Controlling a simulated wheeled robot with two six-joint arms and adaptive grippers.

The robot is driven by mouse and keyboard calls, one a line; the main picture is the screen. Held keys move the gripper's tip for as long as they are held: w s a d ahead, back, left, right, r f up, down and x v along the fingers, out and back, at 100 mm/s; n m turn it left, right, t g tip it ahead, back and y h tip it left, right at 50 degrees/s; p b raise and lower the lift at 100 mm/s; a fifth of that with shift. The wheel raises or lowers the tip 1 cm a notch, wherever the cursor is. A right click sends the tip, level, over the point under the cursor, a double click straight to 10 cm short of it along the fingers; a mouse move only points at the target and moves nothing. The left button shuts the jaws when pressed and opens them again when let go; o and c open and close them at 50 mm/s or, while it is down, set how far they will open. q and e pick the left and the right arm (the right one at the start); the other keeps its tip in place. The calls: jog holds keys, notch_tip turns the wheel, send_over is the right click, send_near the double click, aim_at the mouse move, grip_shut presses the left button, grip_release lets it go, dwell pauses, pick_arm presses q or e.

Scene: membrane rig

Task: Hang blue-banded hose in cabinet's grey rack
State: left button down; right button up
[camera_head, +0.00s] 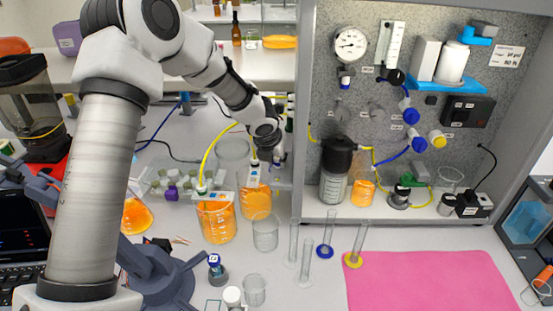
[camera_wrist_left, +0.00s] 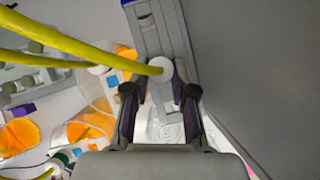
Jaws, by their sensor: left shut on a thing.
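My left gripper (camera_head: 278,157) is beside the cabinet's left wall; it also shows in the left wrist view (camera_wrist_left: 160,108). It is shut on a yellow hose (camera_wrist_left: 75,42), whose white round end (camera_wrist_left: 162,68) is between and just beyond the fingertips. I cannot make out a blue band on this hose. The grey rack (camera_head: 291,112) is on the outer side of the cabinet's left wall, partly hidden by my gripper. In the left wrist view the rack (camera_wrist_left: 153,38) is just behind the hose end; I cannot tell whether they touch. My right gripper is not in view.
Two beakers of orange liquid (camera_head: 216,222) (camera_head: 256,197) stand left of the cabinet. Empty glassware, including a beaker (camera_head: 265,235) and cylinders (camera_head: 306,240), stands in front. The cabinet's wall (camera_head: 305,100) is close to my gripper.

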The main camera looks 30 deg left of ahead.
pick_arm(q)
jog(key=shift+f, duration=0.1)
jog(key=c, duration=0.9)
grip_release()
jog(key=v, duration=1.2)
